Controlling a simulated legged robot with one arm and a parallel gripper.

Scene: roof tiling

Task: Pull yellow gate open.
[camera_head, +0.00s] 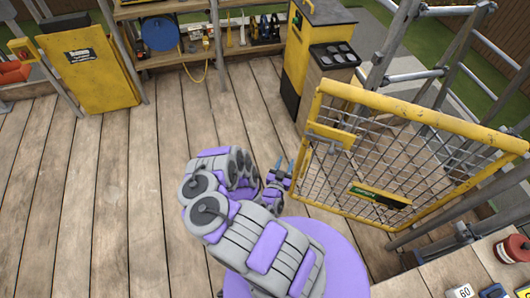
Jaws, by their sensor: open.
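The yellow gate (449,119) is at the right, a yellow frame around grey wire mesh. My gripper (284,168) is in the middle of the view, just left of the gate's left edge. Its two bluish fingers are apart with nothing visible between them. I cannot tell whether they touch the gate frame.
A yellow cabinet (309,62) with a dark-topped box stands behind the gate. A yellow panel (90,70) and a tool shelf (187,57) are at the back. A bench with a red spool (514,249) is at the lower right. The wooden floor at the left is clear.

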